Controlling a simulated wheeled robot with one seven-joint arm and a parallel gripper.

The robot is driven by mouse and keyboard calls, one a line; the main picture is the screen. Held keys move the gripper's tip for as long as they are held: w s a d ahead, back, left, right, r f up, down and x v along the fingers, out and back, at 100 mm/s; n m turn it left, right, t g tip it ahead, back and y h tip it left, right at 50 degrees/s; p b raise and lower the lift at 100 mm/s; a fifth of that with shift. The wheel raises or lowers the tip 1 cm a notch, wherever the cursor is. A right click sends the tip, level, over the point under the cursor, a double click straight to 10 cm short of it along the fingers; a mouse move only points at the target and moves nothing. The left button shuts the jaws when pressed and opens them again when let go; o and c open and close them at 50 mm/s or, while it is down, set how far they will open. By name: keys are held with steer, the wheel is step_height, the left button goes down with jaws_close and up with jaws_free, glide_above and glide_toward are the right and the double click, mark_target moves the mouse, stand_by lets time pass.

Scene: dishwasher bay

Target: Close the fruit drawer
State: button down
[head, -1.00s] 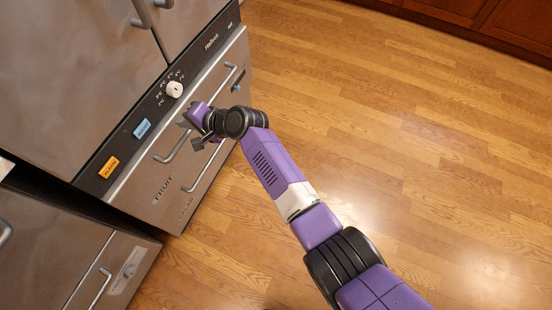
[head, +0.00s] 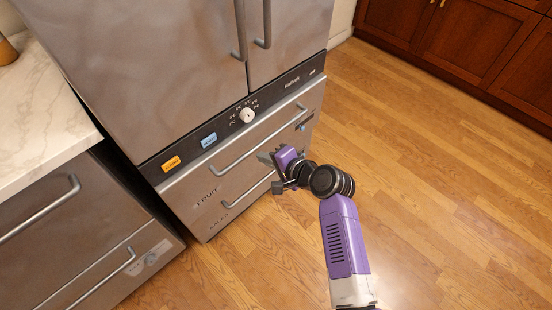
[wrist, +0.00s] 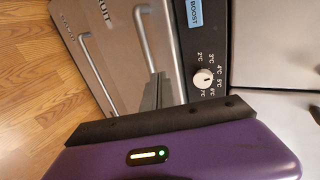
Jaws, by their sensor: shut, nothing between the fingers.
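The fruit drawer (head: 238,165) is the grey metal front marked FRUIT under the fridge's black control strip, with a long bar handle (head: 255,146). Its front lies close along the strip, and I see no open gap or drawer inside in the head view. The drawer front also shows in the wrist view (wrist: 118,60), with its handle at upper middle. My gripper (head: 268,172) is shut and empty, in front of the drawers, below the handle's middle in the head view. I cannot tell whether it touches a front.
The salad drawer (head: 225,217) with its own handle is below. A round white dial (head: 247,115), an orange label and a blue label sit on the control strip (head: 190,142). A marble counter (head: 45,110) over grey appliance fronts is at left. Wooden floor (head: 440,180) is clear at right.

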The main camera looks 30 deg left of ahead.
steer(key=shift+p+v, duration=0.3)
steer(key=shift+v, duration=1.9)
steer(key=shift+f, duration=0.1)
